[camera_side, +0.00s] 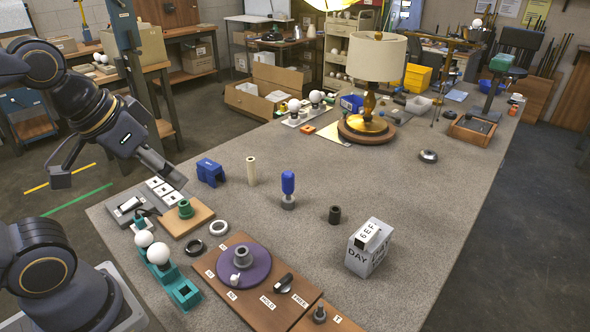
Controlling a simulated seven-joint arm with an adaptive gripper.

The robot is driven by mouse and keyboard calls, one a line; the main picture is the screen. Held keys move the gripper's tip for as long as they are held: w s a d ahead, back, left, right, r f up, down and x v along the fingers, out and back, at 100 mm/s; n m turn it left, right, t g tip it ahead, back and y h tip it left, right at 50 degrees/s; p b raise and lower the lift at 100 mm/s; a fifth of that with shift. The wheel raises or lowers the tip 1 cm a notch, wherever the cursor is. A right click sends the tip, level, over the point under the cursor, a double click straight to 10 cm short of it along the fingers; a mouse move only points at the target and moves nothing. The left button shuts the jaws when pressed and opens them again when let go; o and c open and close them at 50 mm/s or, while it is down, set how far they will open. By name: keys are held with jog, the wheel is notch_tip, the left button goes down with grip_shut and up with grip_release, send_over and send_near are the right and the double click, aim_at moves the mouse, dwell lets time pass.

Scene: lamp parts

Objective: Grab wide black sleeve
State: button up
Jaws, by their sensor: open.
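A short black sleeve (335,215) stands upright on the grey table, right of centre, with its open end facing up. It stands apart from its neighbours. A flat black ring (195,248) lies near the front left of the table. My gripper (120,181) is at the left, raised over the table's left edge. Its two fingers are spread wide with nothing between them. It is well away from the black sleeve, far to its left.
A block marked DAY (368,247) stands close to the sleeve's lower right. A blue-topped piece (288,190) stands to its left. A wooden board with a purple disc (244,265) lies in front. A lamp (376,85) stands behind. Bare table lies around the sleeve.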

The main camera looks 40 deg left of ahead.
jog(key=w+r+n+t, duration=0.1)
jog(key=w+r+t, duration=0.1)
jog(key=w+r, duration=0.3)
jog(key=g, duration=0.3)
send_over(335, 210)
jog(key=s, duration=0.6)
notch_tip(335, 210, down, 20)
jog(key=shift+m, duration=0.3)
jog(key=x, duration=1)
jog(key=shift+s+f, duration=0.1)
jog(key=shift+x, duration=3.05)
jog(key=c, duration=1.1)
